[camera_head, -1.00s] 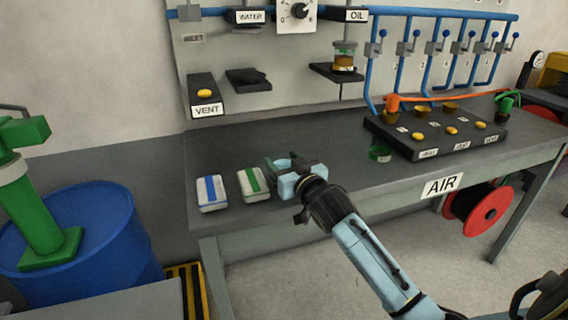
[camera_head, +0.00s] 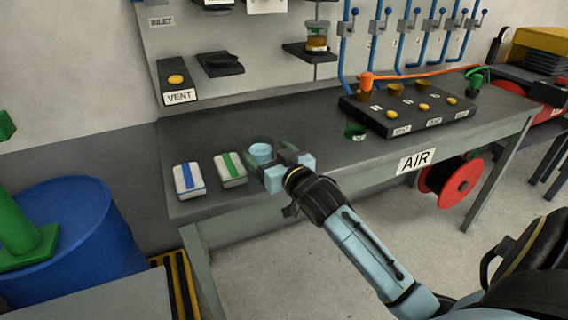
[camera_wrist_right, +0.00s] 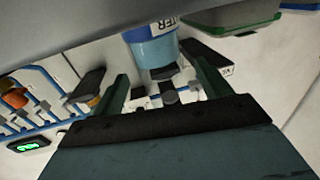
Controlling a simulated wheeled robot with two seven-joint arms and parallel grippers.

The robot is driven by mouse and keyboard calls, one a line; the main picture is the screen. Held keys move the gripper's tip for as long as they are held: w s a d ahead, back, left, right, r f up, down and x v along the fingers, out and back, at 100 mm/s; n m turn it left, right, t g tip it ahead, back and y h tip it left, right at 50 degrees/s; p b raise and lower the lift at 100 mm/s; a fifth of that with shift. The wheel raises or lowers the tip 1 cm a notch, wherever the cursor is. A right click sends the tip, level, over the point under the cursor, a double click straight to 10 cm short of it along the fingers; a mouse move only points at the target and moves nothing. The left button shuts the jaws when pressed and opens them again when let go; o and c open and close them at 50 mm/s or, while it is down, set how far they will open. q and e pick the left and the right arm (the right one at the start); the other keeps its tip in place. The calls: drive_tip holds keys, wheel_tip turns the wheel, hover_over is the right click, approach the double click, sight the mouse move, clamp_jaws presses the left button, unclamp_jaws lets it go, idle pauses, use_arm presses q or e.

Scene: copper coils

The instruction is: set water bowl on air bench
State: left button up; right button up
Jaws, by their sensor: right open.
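The light-blue water bowl (camera_head: 261,151) stands upright on the dark top of the air bench (camera_head: 310,140), near its front left and right of the green-striped box. In the right wrist view, which is turned over, the blue bowl (camera_wrist_right: 152,48) shows a partly hidden label ending in "TER". My right gripper (camera_head: 266,157) comes in from the front right and is open. In the wrist view its two green fingers (camera_wrist_right: 158,75) are spread apart, with the bowl beyond or between their tips; contact cannot be told. My left gripper is not in view.
A blue-striped box (camera_head: 188,180) and a green-striped box (camera_head: 230,169) lie left of the bowl. A small green ring (camera_head: 355,131) and a black valve block (camera_head: 410,115) are to the right. The bench top behind the bowl is clear. A blue drum (camera_head: 70,240) stands left.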

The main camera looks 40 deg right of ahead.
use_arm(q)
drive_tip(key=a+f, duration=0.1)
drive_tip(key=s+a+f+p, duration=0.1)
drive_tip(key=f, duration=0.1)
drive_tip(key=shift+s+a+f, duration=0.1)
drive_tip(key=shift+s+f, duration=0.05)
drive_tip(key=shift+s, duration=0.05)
use_arm(e)
drive_tip(key=s, duration=0.8)
drive_tip(key=shift+a, duration=0.3)
